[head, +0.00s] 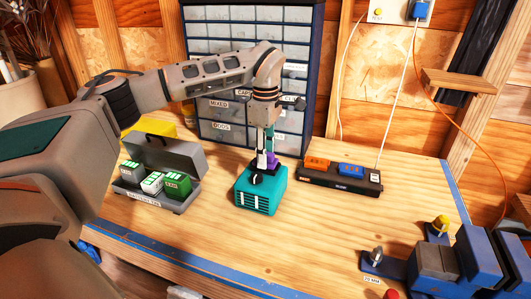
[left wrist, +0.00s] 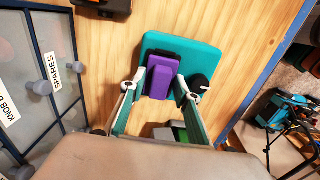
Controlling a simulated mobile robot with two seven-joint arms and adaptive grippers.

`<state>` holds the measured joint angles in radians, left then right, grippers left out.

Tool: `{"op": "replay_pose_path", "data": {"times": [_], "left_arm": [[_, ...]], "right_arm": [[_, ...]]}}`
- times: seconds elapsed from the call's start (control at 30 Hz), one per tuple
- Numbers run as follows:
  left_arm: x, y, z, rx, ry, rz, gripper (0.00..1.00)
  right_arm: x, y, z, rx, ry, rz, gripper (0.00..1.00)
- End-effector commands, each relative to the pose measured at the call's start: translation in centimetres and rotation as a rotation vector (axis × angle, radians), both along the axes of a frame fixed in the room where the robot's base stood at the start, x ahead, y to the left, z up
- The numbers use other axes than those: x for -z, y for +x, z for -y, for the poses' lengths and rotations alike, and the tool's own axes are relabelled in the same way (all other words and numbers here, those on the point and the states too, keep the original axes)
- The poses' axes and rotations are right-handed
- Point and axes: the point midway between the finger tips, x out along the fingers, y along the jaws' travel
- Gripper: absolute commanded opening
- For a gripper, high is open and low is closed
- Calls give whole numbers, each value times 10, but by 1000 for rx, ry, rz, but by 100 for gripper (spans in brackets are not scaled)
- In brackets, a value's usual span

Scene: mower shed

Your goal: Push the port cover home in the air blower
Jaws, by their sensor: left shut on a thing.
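The air blower (head: 262,197) is a teal box with a vented front and a black knob, standing upright on the bench. In the left wrist view its teal top (left wrist: 208,58) fills the middle. The purple port cover (left wrist: 160,78) is at the blower's top, beside a dark part; it shows partly in the head view (head: 273,160). My left gripper (head: 266,163) points down over the blower, shut on the purple cover, with a finger on each side in the left wrist view (left wrist: 161,90). I cannot tell how deep the cover sits. My right gripper is not in view.
A grey open case (head: 178,158) with green-and-white packs stands left of the blower. A black charger strip (head: 341,181) with orange and blue blocks is to the right. A drawer cabinet (head: 250,20) stands behind. A blue vise (head: 455,262) is front right.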

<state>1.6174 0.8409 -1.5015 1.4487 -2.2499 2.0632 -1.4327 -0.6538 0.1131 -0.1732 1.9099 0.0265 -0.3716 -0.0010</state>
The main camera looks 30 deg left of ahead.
Motion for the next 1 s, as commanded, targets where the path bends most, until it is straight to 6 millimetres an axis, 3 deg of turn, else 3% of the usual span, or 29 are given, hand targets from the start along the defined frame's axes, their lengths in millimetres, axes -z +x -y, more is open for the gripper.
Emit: {"op": "replay_pose_path", "data": {"times": [0.17,0.2,0.27,0.3,0.67,0.83,1.0], "left_arm": [[3,0,0,0,0,-1,10],[4,0,0,0,0,0,34],[4,0,0,0,0,0,49],[4,0,0,0,0,0,51],[1,0,0,0,0,1,51],[-19,1,0,1,1,4,51],[-55,1,0,0,1,6,51]], "right_arm": [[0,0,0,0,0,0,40],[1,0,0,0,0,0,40],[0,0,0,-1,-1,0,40],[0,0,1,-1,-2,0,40],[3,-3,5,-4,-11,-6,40],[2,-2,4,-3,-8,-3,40],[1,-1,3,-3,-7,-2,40]]}}
